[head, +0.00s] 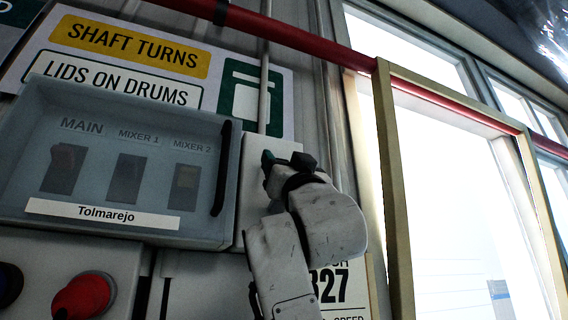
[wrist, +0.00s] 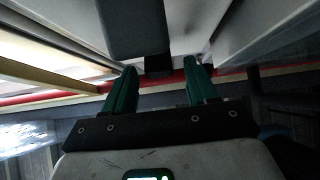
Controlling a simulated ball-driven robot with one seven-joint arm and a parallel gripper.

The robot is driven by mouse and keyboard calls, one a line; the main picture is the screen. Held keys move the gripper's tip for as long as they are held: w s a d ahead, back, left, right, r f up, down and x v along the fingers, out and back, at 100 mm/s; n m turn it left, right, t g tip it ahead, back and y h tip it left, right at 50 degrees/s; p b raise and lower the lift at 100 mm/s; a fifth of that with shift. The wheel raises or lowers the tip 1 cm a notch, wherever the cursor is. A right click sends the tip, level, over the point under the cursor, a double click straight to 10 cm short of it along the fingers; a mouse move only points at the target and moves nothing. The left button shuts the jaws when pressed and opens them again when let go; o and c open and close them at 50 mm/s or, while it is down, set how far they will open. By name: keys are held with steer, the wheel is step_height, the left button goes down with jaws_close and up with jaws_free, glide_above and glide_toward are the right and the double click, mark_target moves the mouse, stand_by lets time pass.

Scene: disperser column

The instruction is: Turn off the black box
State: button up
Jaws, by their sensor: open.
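A grey switch box (head: 20,200) with a see-through front carries a white strip reading "Tolmarejo". Behind its front are dark switches marked MAIN (head: 64,168), MIXER 1 (head: 126,178) and MIXER 2 (head: 184,187). A black handle (head: 221,168) runs up its right side. My gripper (head: 272,160) is right of this box, in front of a pale narrow panel (head: 253,190). In the wrist view my gripper (wrist: 160,70) has its green fingers apart. A dark grey bar (wrist: 135,25) and a small black block (wrist: 158,65) show beyond and between the fingertips; I cannot tell whether they touch. No separate black box is clearly identifiable.
A red pipe (head: 290,32) crosses above. A sign (head: 130,50) reads "SHAFT TURNS" and "LIDS ON DRUMS". A tan-framed bright window or doorway (head: 392,180) is to the right.

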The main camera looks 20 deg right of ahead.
steer(key=b+v, duration=0.8)
steer(key=v, duration=0.2)
steer(key=shift+s+f, duration=0.25)
steer(key=shift+f, duration=0.1)
stand_by(0.4)
